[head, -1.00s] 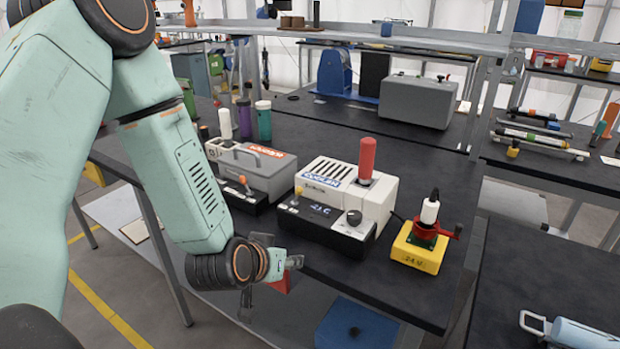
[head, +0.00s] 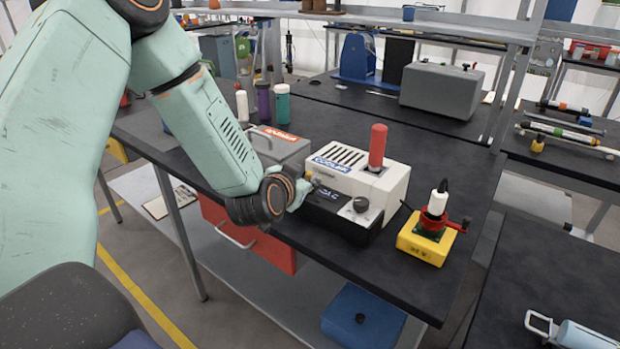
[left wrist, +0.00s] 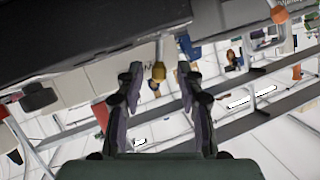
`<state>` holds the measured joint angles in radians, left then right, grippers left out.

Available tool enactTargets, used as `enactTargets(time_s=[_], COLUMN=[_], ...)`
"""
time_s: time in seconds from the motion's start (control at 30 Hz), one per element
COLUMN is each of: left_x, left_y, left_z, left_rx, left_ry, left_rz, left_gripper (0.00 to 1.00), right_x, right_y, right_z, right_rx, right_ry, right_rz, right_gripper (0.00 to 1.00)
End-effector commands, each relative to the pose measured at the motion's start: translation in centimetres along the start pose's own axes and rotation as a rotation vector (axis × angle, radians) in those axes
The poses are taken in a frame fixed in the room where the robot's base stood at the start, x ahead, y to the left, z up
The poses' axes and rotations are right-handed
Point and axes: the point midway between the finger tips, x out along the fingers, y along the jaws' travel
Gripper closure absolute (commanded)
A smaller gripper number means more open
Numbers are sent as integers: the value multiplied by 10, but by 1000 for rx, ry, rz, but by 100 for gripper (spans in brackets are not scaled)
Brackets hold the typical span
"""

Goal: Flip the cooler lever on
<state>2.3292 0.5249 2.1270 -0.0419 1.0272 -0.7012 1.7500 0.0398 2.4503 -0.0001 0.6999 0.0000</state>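My left gripper (head: 312,186) is at the left end of that panel and covers the lever there in the head view. In the left wrist view, a small yellow lever knob (left wrist: 158,72) on a pale stem shows between the two spread fingers. The left gripper is open; I cannot tell whether a finger touches the knob. My right gripper is not in view.
A red cylinder (head: 377,147) stands on the cooler. A grey unit (head: 278,147) is to its left, partly behind my arm. A yellow box (head: 425,243) with a red clamp stands to the right. The tabletop behind the cooler is mostly clear.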

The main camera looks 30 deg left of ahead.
Motion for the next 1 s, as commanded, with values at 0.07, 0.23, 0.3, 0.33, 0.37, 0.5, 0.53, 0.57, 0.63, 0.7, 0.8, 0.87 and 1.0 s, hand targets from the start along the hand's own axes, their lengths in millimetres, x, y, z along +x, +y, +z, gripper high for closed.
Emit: enactTargets(time_s=[0.07,0.23,0.3,0.33,0.37,0.5,0.53,0.57,0.63,0.7,0.8,0.87,1.0], left_x=[11,24,26,26,27,27,27,27,27,26,26,26,26], left_y=[1,3,4,4,4,4,4,4,4,4,4,4,4], left_z=[1,0,-1,-1,-1,-2,-2,-2,-2,-2,-2,-2,-1], left_rx=[3,2,2,2,2,1,1,1,1,1,1,1,0], left_ry=[0,0,0,0,0,0,0,0,0,0,0,0,0], left_rz=[0,1,3,3,3,2,2,2,2,2,2,2,2], left_gripper=[63,63,63,63,63,63,63,64,70,75,84,89,100], right_x=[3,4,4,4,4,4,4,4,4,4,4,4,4], right_y=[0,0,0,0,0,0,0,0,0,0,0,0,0], right_z=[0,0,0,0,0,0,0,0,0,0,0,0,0], right_rx=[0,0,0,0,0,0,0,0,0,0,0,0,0], right_ry=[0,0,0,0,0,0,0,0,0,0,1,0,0], right_rz=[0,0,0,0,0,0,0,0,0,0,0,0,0], right_gripper=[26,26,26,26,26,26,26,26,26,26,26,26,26])
